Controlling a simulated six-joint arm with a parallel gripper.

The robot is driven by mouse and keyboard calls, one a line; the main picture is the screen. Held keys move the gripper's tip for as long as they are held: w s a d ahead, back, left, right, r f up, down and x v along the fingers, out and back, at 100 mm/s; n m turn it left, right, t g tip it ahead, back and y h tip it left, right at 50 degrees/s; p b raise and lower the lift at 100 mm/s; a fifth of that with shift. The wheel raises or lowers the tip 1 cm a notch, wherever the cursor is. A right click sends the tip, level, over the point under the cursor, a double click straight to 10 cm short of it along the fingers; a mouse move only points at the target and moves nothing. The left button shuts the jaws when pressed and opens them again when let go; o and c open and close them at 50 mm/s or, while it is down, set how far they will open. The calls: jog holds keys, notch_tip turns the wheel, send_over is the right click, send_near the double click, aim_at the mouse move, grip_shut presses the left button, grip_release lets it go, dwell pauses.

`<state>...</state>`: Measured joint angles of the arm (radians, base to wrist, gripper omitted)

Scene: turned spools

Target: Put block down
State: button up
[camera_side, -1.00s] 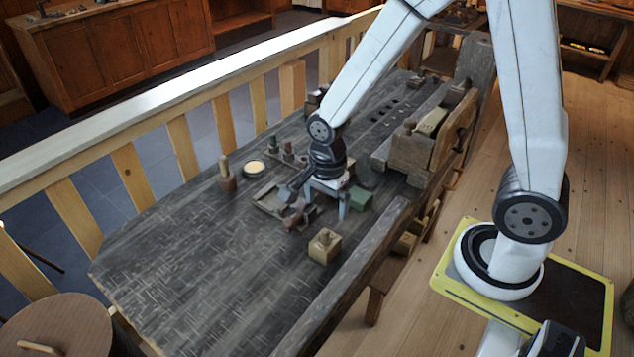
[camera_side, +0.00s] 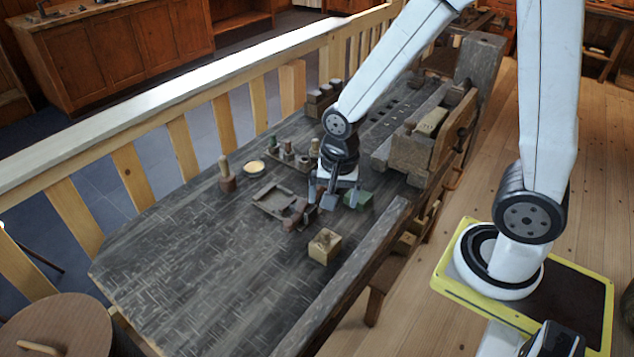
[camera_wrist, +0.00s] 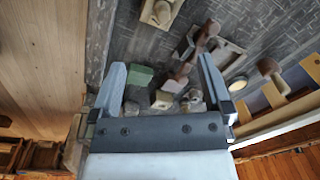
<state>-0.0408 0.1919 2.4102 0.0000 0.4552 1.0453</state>
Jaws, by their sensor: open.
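My gripper (camera_side: 339,197) is open over the dark workbench, near the tray and the green block. In the wrist view, its fingers (camera_wrist: 163,88) are wide apart with nothing gripped between them. The green block (camera_side: 358,198) lies just right of the gripper; it also shows in the wrist view (camera_wrist: 138,75), inside the left finger. A pale wooden block (camera_side: 324,247) with a knob-like top stands nearer the side camera, apart from the gripper; it also shows at the wrist view's top (camera_wrist: 160,12). Which block the task means, I cannot tell.
A shallow tray (camera_side: 262,203) lies left of the gripper, with a reddish-brown turned piece (camera_side: 296,215) at its near end. An upright spool (camera_side: 227,178) and a round dish (camera_side: 253,168) stand farther left. The bench's near left area is clear.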

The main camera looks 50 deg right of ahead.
jog(key=n, duration=0.4)
jog(key=s+r+n+t, duration=0.1)
jog(key=n, duration=0.2)
jog(key=s+d+r+n, duration=0.1)
jog(key=n, duration=0.3)
jog(key=shift+s+d+r+n+t, duration=0.1)
jog(key=shift+r+n+t, duration=0.1)
jog(key=shift+n+t, duration=0.1)
